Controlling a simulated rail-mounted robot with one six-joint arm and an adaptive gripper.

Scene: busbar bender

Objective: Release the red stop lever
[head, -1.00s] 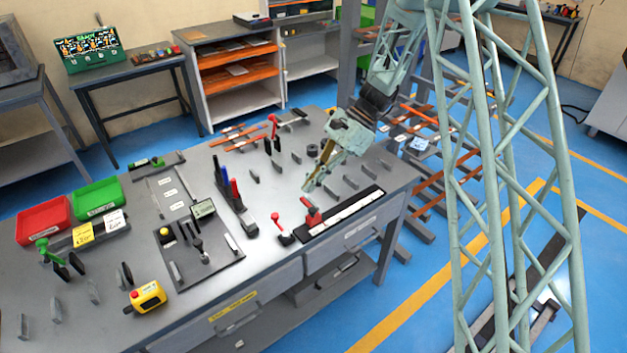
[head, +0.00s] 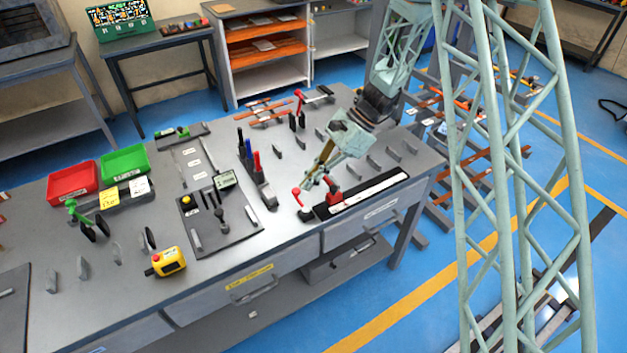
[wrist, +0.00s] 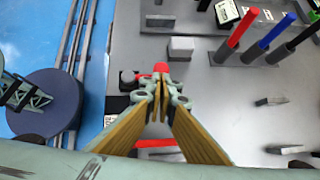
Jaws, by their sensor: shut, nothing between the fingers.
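A short lever with a red ball knob (head: 297,191) stands on a dark base (head: 305,214) at the left end of the black-and-white scale rail (head: 372,194). A red stop block (head: 334,195) with a raised red part sits on the rail just right of it. My gripper (head: 306,187) is shut and empty, pointing down-left, its tips close to the red knob. In the wrist view the red knob (wrist: 161,67) shows just beyond the fingertips (wrist: 160,84); contact cannot be told. Red of the block (wrist: 155,146) shows between the fingers, mostly hidden.
Upright red, blue and black handles (head: 256,165) stand left of the gripper. Small grey upright plates (head: 356,167) stand to the right. A red-handled clamp (head: 299,98) is at the back. A yellow box with a red button (head: 168,262) sits at the front left.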

